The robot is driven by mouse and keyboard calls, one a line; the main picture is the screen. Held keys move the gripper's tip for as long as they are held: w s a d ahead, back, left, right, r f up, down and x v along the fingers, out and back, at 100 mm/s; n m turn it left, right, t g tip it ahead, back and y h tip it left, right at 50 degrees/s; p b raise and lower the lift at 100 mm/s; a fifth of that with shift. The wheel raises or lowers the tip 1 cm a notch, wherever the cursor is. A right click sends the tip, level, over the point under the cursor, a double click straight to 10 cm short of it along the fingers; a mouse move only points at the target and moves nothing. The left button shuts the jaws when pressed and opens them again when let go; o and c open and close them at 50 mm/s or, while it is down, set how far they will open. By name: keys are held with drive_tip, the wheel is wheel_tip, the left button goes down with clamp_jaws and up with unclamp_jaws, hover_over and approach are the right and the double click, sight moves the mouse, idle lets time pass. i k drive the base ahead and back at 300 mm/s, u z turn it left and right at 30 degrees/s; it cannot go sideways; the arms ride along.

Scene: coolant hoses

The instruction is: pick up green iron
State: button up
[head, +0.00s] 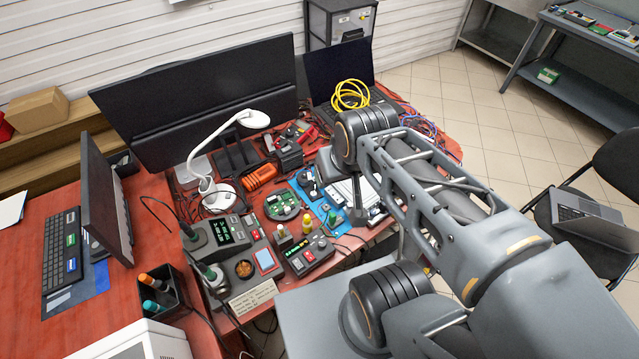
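Two dark iron-like handles with cords stand at the soldering station (222,232), left of centre on the red bench. One handle (188,231) is at the station's back left, and the other (208,273) is at its front left. The front one looks slightly greenish, but both are too small to tell for sure which is the green iron. My arm reaches in from the lower right and bends down over the bench. Its end, my gripper (357,214), is low over the right part of the bench, right of the irons and apart from them. Its fingers cannot be made out.
A white desk lamp (212,196), a big monitor (200,95) and a laptop (338,70) stand behind. A black pen cup (160,290) is front left. An orange tool (260,176), a green circuit board (283,205) and a red-buttoned device (309,256) crowd the middle.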

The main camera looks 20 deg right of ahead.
sight(212, 277)
drive_tip(key=u, duration=1.65)
